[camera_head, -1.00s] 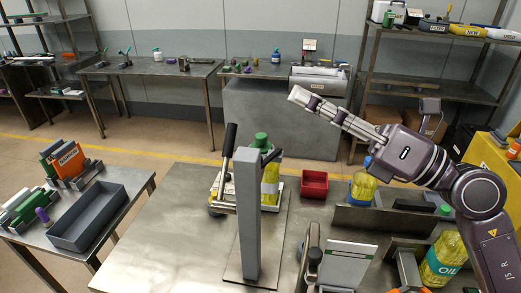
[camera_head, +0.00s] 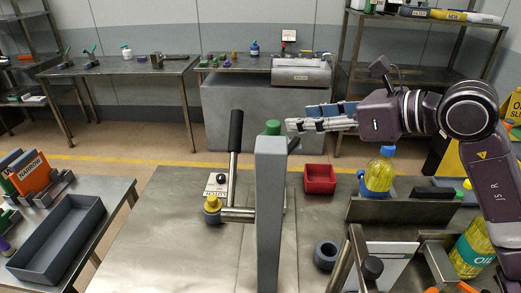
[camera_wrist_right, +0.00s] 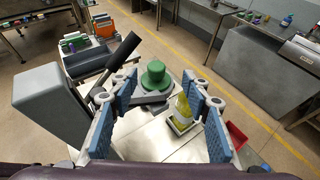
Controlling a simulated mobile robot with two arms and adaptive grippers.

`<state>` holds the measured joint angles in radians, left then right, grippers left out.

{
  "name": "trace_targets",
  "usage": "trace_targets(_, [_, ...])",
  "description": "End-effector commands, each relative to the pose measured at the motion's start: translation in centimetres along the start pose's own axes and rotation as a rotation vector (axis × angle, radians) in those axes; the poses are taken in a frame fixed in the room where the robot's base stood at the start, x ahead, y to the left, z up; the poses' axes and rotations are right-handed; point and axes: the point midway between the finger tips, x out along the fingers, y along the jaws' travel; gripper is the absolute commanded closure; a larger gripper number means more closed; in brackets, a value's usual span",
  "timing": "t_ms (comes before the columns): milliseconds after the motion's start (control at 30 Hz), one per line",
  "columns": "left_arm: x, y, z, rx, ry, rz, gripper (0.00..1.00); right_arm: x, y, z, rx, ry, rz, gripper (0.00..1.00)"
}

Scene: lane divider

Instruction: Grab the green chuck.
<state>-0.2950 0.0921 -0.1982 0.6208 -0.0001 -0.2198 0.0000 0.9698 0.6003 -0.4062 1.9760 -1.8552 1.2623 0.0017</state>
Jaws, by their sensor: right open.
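The green chuck (camera_head: 272,127) is a short green cylinder. In the head view it shows just above the top of a grey upright post, which hides its lower part. In the right wrist view the green chuck (camera_wrist_right: 153,75) has a wider round base and sits at the lever mechanism. My right gripper (camera_head: 298,118) is open and empty, just right of the chuck in the head view, fingers pointing left. In the right wrist view its two blue-padded fingers (camera_wrist_right: 160,80) frame the chuck, which appears beyond the tips. I cannot tell the exact gap. My left gripper is not in view.
The grey post (camera_head: 270,200) and black-handled lever (camera_head: 236,130) stand close to the chuck. A red bin (camera_head: 319,179) and an oil bottle (camera_head: 379,174) stand to the right.

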Motion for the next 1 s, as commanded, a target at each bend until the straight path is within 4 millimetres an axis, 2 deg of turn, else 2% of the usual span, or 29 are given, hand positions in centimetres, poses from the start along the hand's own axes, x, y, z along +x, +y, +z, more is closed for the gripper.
trace_targets(33, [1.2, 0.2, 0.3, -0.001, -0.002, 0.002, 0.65, 0.4, 0.0, -1.1, -0.001, 0.000, -0.001, 0.56])
trace_targets(167, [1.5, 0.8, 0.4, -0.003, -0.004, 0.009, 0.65, 0.7, 0.0, -1.4, -0.001, 0.001, -0.001, 0.56])
trace_targets(467, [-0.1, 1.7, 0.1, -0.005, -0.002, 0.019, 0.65, 3.5, 0.2, -1.0, 0.001, 0.001, 0.002, 0.56])
trace_targets(700, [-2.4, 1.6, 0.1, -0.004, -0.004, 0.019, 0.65, 6.2, 0.7, -0.8, 0.002, 0.001, 0.003, 0.56])
trace_targets(833, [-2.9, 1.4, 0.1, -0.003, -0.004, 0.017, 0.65, 7.8, 0.7, -0.9, 0.002, 0.001, 0.002, 0.56])
trace_targets(1000, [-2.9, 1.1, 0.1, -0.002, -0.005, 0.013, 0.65, 8.4, 0.6, -1.2, 0.000, 0.000, 0.000, 0.56])
